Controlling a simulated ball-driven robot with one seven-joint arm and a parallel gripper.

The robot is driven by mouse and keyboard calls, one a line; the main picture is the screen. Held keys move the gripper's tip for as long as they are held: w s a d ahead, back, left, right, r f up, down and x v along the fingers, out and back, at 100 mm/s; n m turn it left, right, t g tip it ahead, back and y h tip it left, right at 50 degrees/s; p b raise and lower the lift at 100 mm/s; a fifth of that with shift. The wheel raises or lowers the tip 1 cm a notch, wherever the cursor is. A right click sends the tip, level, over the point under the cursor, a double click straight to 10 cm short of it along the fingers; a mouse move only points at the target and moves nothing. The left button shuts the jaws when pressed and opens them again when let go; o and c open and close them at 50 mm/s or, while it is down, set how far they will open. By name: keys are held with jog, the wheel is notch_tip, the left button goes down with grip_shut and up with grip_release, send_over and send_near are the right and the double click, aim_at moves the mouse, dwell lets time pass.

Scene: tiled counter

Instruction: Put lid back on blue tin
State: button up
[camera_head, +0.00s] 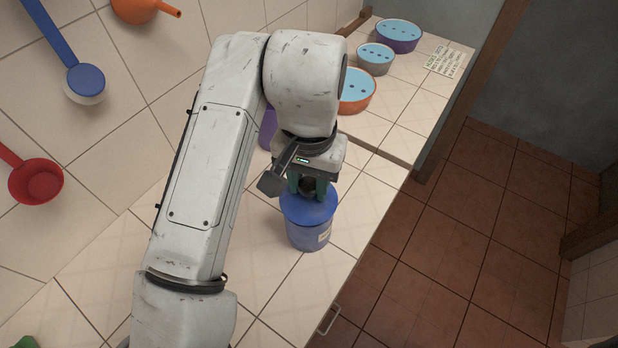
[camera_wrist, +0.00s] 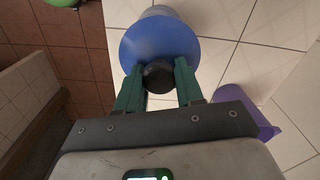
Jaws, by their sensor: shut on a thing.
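The blue tin (camera_head: 308,239) stands upright on the tiled counter, with a pale label on its side. The blue lid (camera_head: 312,208) is at the top of the tin; whether it is fully seated I cannot tell. In the wrist view the lid (camera_wrist: 150,38) is a blue disc with a dark round knob (camera_wrist: 158,76). My gripper (camera_head: 309,187) has green fingers closed around the knob from above. It also shows in the wrist view (camera_wrist: 158,80), one finger on each side of the knob.
A purple container (camera_head: 267,128) stands behind my gripper, partly hidden. An orange tub (camera_head: 356,92), a grey tub (camera_head: 375,59) and a purple tub (camera_head: 398,37) with light blue tops stand farther back, near a paper note (camera_head: 445,60). Ladles hang on the left wall. The counter's right edge is close.

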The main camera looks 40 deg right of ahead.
dwell(0.3)
jog(key=o, duration=1.1)
jog(key=shift+o, duration=0.5)
jog(key=o, duration=0.4)
jog(key=shift+r+p, duration=3.25)
jog(key=shift+r, duration=0.3)
